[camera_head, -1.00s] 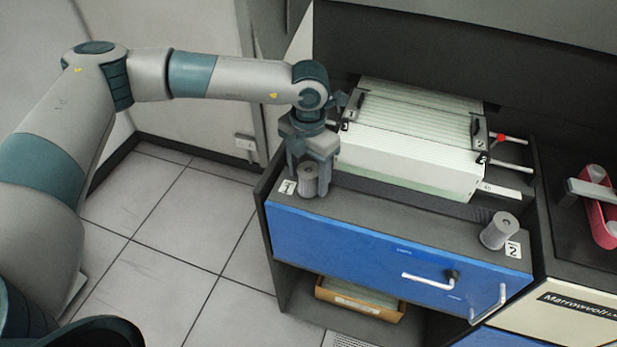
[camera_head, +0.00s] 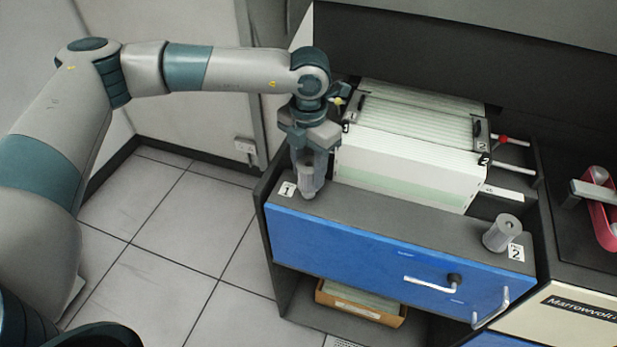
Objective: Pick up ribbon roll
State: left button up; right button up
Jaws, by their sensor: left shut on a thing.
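A grey ribbon roll (camera_head: 307,176) is between the fingers of my left gripper (camera_head: 311,166), above the spot by label 1 on the dark ledge. The gripper points down and is shut on the roll. The fingers hide part of it, and I cannot tell whether its lower end is clear of the ledge. A second grey cylinder roll (camera_head: 502,233) stands upright by label 2, at the right end of the ledge. My right gripper is not in view.
A tray of pale punch cards (camera_head: 408,163) stands just behind and right of the gripper. A blue drawer front (camera_head: 370,250) with a metal handle lies below the ledge. A pink-red part (camera_head: 603,225) is at the far right. Open floor lies to the left.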

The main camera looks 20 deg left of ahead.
pick_arm(q)
notch_tip(320, 180, up, 7)
jog(key=b, duration=0.3)
jog(key=shift+r, duration=0.35)
jog(key=shift+r, duration=0.2)
jog(key=shift+r+p, duration=0.45)
jog(key=shift+r, duration=2.3)
